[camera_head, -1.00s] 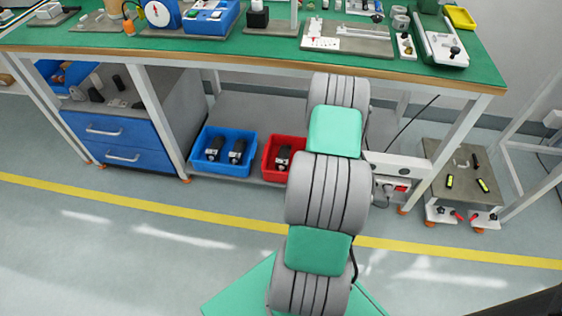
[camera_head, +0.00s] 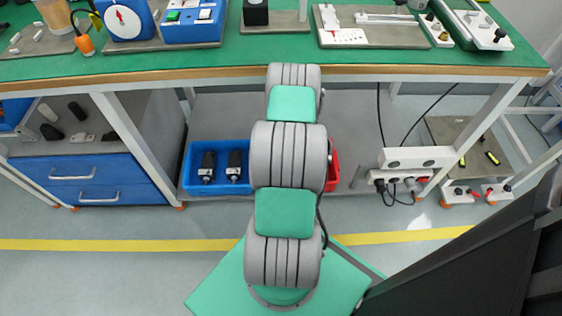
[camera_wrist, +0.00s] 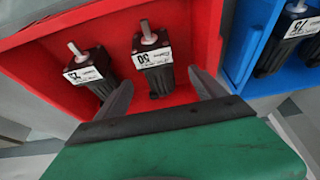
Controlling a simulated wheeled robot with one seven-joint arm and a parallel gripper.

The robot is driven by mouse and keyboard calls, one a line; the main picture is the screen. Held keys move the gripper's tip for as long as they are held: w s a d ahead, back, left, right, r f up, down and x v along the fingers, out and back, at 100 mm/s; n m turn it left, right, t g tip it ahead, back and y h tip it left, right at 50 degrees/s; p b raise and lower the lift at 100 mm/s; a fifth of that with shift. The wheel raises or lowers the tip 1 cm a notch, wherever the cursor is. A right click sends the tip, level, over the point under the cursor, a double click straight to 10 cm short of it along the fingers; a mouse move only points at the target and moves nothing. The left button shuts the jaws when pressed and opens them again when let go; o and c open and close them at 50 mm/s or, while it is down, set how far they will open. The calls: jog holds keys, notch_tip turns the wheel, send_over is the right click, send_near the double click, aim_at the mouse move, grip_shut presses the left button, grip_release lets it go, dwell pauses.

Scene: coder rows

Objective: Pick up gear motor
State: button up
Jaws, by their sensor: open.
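In the wrist view a red bin (camera_wrist: 200,30) holds two dark gear motors with white labels and silver shafts. One gear motor (camera_wrist: 153,62) lies between the tips of my gripper (camera_wrist: 160,82), which is open; I cannot tell how far below the fingers it is. The other gear motor (camera_wrist: 92,72) lies to its left, partly behind the left finger. In the head view the red bin (camera_head: 333,165) is mostly hidden behind my arm, and my gripper is out of sight.
A blue bin (camera_head: 217,187) with two more motors stands beside the red bin on the low shelf; its edge (camera_wrist: 255,45) shows at right in the wrist view. The green workbench (camera_head: 270,55) spans above. A power strip (camera_head: 415,157) with cables is at right.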

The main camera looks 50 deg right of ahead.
jog(key=b+x, duration=0.1)
jog(key=x, duration=0.1)
jog(key=b+x, duration=0.1)
jog(key=x, duration=0.1)
jog(key=b+x, duration=0.1)
jog(key=x, duration=0.1)
jog(key=shift+s+f, duration=0.25)
jog(key=shift+r, duration=0.1)
jog(key=shift+c, duration=0.6)
jog(key=c, duration=1.3)
jog(key=shift+w+r, duration=0.1)
jog(key=shift+c, duration=0.7)
jog(key=shift+d+r, duration=0.1)
